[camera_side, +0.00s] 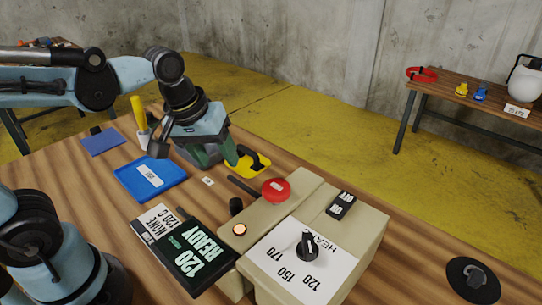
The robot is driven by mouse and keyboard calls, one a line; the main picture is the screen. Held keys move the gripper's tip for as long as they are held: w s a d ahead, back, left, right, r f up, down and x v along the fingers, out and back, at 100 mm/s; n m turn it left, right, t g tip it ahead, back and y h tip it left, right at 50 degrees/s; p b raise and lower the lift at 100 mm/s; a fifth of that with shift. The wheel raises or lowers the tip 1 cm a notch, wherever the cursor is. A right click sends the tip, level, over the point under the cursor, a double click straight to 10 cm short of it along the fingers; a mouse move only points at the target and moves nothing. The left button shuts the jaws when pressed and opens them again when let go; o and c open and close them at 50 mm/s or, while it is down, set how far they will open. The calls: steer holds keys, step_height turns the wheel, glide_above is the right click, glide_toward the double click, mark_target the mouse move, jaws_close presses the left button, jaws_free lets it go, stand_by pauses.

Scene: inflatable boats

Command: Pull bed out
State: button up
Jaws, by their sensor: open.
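A beige heating machine (372,228) stands at the table's front, with a black dial (308,245), a red button (276,189) and an OFF/ON rocker (341,205). A dark display (190,255) beside it reads 120 READY. No part is clearly recognisable as the bed. A dark upright knob (236,206) and a dark bar (242,187) show at the machine's far left side. My gripper (213,155) is open, pointing down behind the machine, beside a yellow plate with a black handle (258,168). My wrist partly hides its fingers, and contact with the plate cannot be told.
A blue tray (180,176) with a white label lies left of the machine. A darker blue sheet (102,142) and a holder with a yellow-handled tool (138,112) are farther back. A black disc (473,280) lies front right. A side table (490,105) stands beyond.

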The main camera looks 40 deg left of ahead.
mark_target(235, 201)
steer(key=shift+w+d+f+n+g, duration=0.35)
steer(key=shift+f+n+g, duration=0.55)
steer(key=shift+f, duration=1.15)
steer(key=shift+w+d+f+n+g, duration=0.2)
steer(key=shift+d+f+n+g, duration=0.25)
steer(key=shift+f+n, duration=1.25)
steer(key=shift+w+d+f+n+g, duration=0.3)
steer(key=shift+d+f+n+g, duration=0.35)
steer(key=shift+f, duration=1.7)
steer(key=shift+a, duration=0.2)
jaws_close()
